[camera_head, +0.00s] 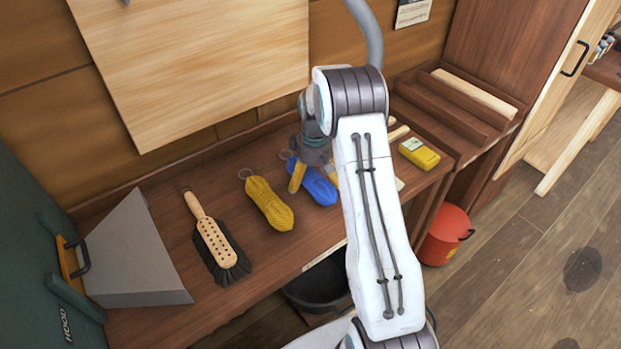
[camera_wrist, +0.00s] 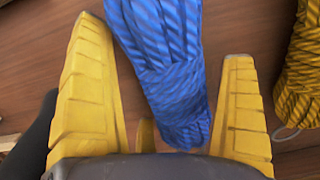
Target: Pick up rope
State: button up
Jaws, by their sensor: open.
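A blue rope bundle (camera_head: 318,188) lies on the wooden bench, partly hidden by my arm in the head view. A yellow rope bundle (camera_head: 268,204) lies just left of it. My gripper (camera_head: 312,176) is open over the blue rope. In the wrist view, the blue rope (camera_wrist: 168,75) runs between the two yellow fingers of my gripper (camera_wrist: 164,38), with visible gaps beside it. The yellow rope (camera_wrist: 299,75) shows outside the finger on the right. Whether the fingers touch the bench is unclear.
A brush (camera_head: 215,240) and a grey wedge-shaped hood (camera_head: 135,255) sit to the left on the bench. A yellow box (camera_head: 419,153) lies to the right. A red bucket (camera_head: 445,236) and a black tub (camera_head: 318,285) stand below. A wooden panel (camera_head: 200,65) rises behind.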

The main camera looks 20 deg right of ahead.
aim_at(316, 170)
jog(key=shift+c, duration=0.3)
jog(key=c, duration=1.1)
jog(key=shift+r, duration=0.15)
jog(key=shift+r, duration=0.45)
notch_tip(316, 170, up, 3)
jog(key=shift+s+d+r+b, duration=0.15)
jog(key=shift+b, duration=0.3)
jog(key=s+d+r+b, duration=0.1)
jog(key=s+d+r, duration=0.5)
jog(key=s, duration=0.3)
jog(key=shift+s+d+r+b, duration=0.2)
jog(key=shift+r+b, duration=0.1)
jog(key=shift+b, duration=0.1)
